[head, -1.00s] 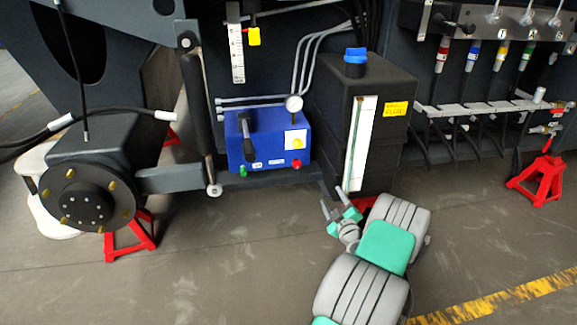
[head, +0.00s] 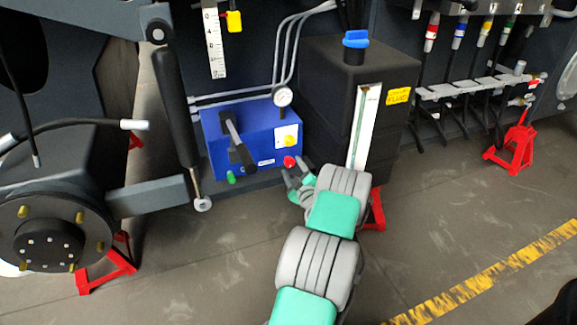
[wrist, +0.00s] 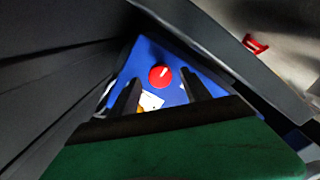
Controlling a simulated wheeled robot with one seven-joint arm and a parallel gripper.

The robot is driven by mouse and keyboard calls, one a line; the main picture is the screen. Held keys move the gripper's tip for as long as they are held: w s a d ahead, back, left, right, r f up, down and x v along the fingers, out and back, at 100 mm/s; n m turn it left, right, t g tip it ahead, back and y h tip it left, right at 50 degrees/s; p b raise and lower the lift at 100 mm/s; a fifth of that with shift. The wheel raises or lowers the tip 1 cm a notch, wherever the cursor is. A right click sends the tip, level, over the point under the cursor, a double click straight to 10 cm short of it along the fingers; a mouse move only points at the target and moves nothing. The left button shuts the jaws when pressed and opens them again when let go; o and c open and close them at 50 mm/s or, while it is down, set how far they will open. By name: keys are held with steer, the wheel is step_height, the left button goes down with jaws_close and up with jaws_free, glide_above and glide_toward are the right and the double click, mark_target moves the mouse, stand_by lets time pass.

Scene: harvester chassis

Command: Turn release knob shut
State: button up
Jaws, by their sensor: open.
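The blue pump box (head: 225,148) sits on the chassis ledge, with a red knob (head: 289,162) low at the right of its front. I take this for the release knob. In the wrist view the red knob (wrist: 161,76) is round with a short white mark, tilted slightly right of the picture's vertical. My gripper (head: 293,176) is open just in front of and below the knob. In the wrist view its two dark fingers (wrist: 160,90) stand left and right of the knob, apart from it. Nothing is held.
A yellow knob on a white plate (head: 287,140), a black lever (head: 237,142), a green button (head: 231,177) and a gauge (head: 282,96) are on or near the box. A black tank (head: 330,95) stands close at right. Red stands (head: 512,148) are on the open floor.

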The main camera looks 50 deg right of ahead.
steer(key=shift+x, duration=1.2)
jaws_close()
